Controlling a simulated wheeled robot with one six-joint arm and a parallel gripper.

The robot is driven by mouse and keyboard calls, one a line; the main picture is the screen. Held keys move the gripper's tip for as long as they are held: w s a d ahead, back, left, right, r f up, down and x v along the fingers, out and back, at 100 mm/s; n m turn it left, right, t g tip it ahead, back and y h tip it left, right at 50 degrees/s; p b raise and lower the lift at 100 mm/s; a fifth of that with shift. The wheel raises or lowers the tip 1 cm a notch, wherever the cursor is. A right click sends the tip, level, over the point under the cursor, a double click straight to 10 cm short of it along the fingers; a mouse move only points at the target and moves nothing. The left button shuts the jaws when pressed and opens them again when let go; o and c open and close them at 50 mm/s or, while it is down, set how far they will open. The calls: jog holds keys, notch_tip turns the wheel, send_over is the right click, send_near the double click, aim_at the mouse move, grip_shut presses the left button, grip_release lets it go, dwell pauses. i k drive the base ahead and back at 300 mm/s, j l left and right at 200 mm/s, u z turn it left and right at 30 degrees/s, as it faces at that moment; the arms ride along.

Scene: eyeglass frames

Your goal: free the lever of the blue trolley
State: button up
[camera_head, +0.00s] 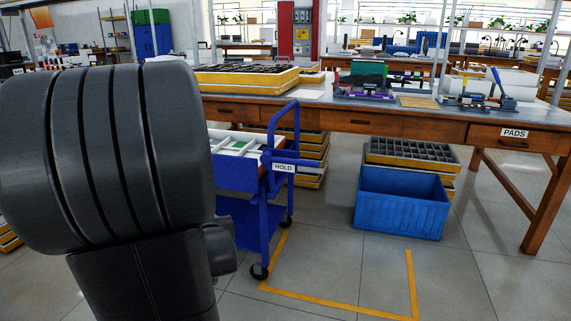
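The blue trolley (262,222) stands left of centre in front of the wooden table, with an upright looped handle at its right end. White and green items lie in the trolley's top tray. A large dark ribbed part of my arm covers the left of the view and hides the trolley's left side. My gripper's fingers are not visible.
A wooden table (400,121) with a PADS drawer spans behind the trolley. A blue crate (401,204) stands on the floor to the right, before stacked yellow-sided trays (412,152). Yellow tape (330,303) marks bare floor right of the trolley; the foreground floor there is clear.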

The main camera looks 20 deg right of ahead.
aim_at(268, 156)
jog(key=i+l, duration=0.15)
jog(key=l, duration=0.2)
jog(key=i+l+z, duration=0.1)
jog(key=l, duration=0.25)
jog(key=i+l, duration=0.25)
jog(key=l+z, duration=0.05)
jog(key=l, duration=0.05)
